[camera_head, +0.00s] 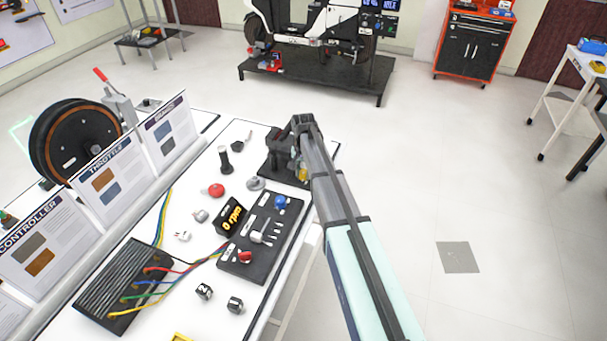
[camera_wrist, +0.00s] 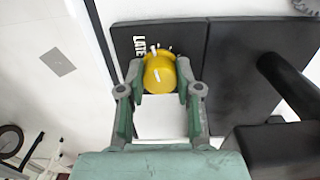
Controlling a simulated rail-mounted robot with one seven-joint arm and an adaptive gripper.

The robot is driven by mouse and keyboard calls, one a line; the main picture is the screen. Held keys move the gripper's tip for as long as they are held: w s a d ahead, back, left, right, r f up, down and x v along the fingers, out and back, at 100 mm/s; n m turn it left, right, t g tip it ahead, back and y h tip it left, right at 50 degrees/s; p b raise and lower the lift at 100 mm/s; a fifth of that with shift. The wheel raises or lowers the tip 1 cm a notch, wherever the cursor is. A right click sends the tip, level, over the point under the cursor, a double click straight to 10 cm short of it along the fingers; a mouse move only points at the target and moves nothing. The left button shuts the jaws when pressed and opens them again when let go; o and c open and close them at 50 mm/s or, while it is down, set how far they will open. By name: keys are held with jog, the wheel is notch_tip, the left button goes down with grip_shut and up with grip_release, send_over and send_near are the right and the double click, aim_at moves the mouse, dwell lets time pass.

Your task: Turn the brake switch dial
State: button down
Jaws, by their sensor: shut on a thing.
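A round yellow dial (camera_wrist: 159,73) with white marks sits on a black panel (camera_wrist: 122,42) in the wrist view. White lettering beside it seems to read "LATE". My gripper (camera_wrist: 160,82) has one finger on each side of the dial and is shut on it. In the head view, a small bit of yellow (camera_head: 303,172) shows beside my arm, on a dark plate (camera_head: 271,166) near the table's edge. My gripper's fingers are mostly hidden by the arm there.
A black panel (camera_head: 235,262) with red, blue and white controls lies nearer on the white table. Loose knobs, a "0 rpm" display (camera_head: 232,216), a controller box (camera_head: 122,285) with coloured wires and standing signs fill the left side. A dark bar stands right of the dial in the wrist view.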

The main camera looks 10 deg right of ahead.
aim_at(303, 172)
jog(key=c, duration=0.8)
grip_release()
notch_tip(303, 172, up, 12)
jog(key=shift+r, duration=0.1)
